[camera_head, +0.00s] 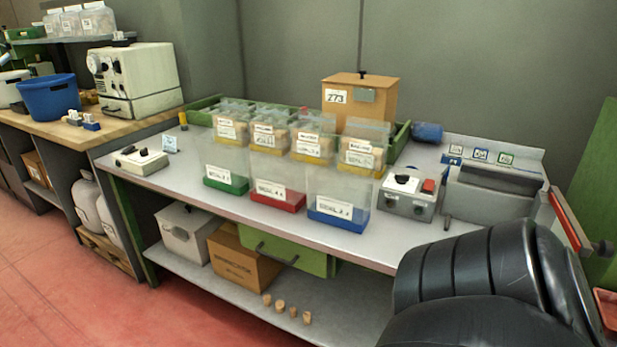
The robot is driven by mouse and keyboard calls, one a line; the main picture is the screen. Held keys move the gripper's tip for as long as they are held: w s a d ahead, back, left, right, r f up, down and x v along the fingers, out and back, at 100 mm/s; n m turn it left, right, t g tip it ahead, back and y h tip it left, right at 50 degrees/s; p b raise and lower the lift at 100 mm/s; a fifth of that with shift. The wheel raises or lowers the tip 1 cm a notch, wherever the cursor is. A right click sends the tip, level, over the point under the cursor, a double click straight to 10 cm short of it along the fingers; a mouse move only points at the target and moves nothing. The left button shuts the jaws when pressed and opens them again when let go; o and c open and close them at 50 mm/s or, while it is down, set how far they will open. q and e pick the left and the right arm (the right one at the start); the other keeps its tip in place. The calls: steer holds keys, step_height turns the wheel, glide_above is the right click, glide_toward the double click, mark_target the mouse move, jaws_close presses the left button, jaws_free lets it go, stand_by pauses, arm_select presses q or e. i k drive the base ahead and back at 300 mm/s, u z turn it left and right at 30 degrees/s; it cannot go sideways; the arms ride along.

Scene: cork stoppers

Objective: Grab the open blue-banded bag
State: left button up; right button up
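The blue-banded bag (338,195) stands upright near the front edge of the workbench (270,222). It is clear, looks empty, and has a blue band and a white label at its bottom. Its top appears open. To its left stand a similar red-banded bag (278,175) and a green-banded bag (225,165). Neither of my grippers is in view, so nothing is seen touching the bag.
Yellow-banded bags of corks (361,150) stand close behind. A grey control box (408,195) is just right of the blue-banded bag. Several corks (280,305) stand on the lower shelf. Black ribbed shapes cover the lower right.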

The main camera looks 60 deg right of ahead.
mark_target(340, 190)
steer(key=z, duration=0.55)
steer(key=i, duration=0.4)
steer(key=z, duration=1.35)
